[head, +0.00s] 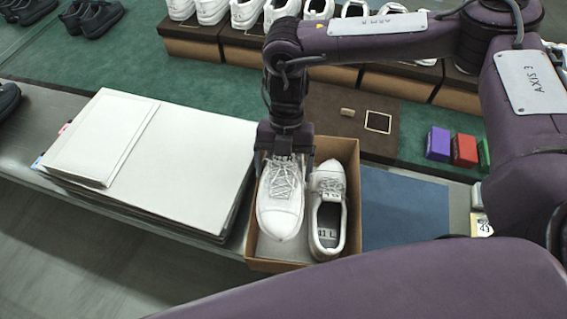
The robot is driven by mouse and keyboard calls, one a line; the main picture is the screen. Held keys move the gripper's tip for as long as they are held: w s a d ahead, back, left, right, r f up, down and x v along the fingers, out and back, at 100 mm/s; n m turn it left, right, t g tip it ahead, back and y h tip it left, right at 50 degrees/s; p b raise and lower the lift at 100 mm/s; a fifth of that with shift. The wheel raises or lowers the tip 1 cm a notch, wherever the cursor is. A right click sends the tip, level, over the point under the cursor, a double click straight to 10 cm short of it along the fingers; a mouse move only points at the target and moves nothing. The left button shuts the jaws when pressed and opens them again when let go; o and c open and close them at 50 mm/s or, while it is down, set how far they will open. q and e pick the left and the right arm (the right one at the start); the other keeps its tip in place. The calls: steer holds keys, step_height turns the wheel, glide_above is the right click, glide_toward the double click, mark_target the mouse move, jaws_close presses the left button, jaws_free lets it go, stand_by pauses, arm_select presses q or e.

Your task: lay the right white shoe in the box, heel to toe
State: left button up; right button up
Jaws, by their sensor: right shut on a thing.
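A white lace-up shoe (280,207), the right one by the task, is held in my right gripper (285,158), which is shut on its rear part from above. Its toe points toward the near side. It hangs over or inside the left half of the open cardboard box (335,148); its sole and any contact with the floor are hidden. The other white shoe (327,200), marked "11 L" on its insole, lies in the right half, its heel near and toe far. The two shoes point opposite ways, side by side. My left gripper is not in view.
A stack of large white boards (190,165) lies left of the box. A blue mat (405,208) lies to its right. Small purple (438,143) and red (464,150) boxes stand farther right. Shoes on brown boxes line the back. My right arm crosses above and in front.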

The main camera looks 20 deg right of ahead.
step_height(320, 180, down, 2)
steer(key=shift+f+b, duration=0.1)
steer(key=shift+b, duration=0.35)
steer(key=shift+f+b, duration=0.3)
steer(key=shift+f, duration=0.1)
arm_select(q)
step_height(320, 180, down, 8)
steer(key=b, duration=0.5)
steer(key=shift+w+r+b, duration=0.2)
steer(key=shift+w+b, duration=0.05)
steer(key=shift+b, duration=0.05)
arm_select(e)
steer(key=shift+f, duration=4.3)
arm_select(q)
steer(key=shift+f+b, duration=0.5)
steer(key=shift+b, duration=0.05)
arm_select(e)
steer(key=shift+f, duration=0.85)
steer(key=o, duration=1)
steer(key=shift+o, duration=0.2)
steer(key=shift+r, duration=0.1)
